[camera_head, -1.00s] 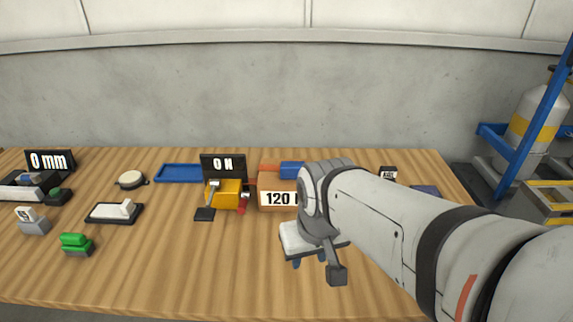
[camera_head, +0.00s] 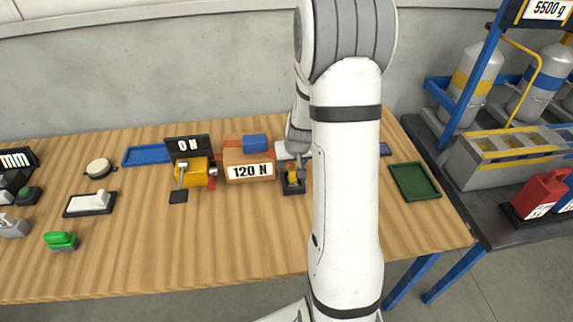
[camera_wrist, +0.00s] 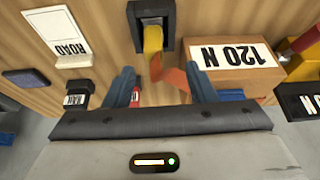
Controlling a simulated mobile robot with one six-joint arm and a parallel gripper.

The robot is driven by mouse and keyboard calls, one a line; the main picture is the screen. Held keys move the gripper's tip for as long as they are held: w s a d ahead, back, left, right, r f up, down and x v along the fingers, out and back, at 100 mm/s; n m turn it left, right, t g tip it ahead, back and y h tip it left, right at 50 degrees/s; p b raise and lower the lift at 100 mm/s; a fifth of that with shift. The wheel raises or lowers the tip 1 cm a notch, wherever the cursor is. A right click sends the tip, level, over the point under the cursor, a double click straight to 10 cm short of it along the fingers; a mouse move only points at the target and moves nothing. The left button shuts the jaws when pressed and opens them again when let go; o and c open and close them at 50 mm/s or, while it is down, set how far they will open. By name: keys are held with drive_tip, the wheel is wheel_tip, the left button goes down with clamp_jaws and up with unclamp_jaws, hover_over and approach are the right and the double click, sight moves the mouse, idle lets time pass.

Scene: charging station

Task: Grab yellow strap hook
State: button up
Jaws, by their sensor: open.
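The yellow strap hook (camera_wrist: 153,40) sits at a black square holder (camera_wrist: 169,45) in the wrist view, with an orange strap (camera_wrist: 172,76) trailing from it. In the head view the hook is a small yellow spot (camera_head: 292,176) in the black holder (camera_head: 293,188), just right of the 120 N box. My gripper (camera_wrist: 159,70) is open, with its two blue-grey fingers apart. The strap lies between the fingers in the picture, and the hook is just beyond the fingertips. I cannot tell whether a finger touches the strap. My arm hides much of this area in the head view.
A box labelled 120 N (camera_wrist: 235,72) stands close beside the holder. A white ROAD sign (camera_wrist: 57,35) is on the other side. A yellow device (camera_head: 191,173) stands left of the box, and a green tray (camera_head: 414,181) lies right of my arm.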

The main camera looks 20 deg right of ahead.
sight(293, 169)
drive_tip(key=x, duration=0.3)
drive_tip(key=b+x, duration=0.1)
drive_tip(key=x, duration=0.2)
drive_tip(key=d+b+x, duration=0.1)
drive_tip(key=x, duration=0.2)
drive_tip(key=shift+w, duration=0.2)
drive_tip(key=shift+r, duration=0.1)
clamp_jaws()
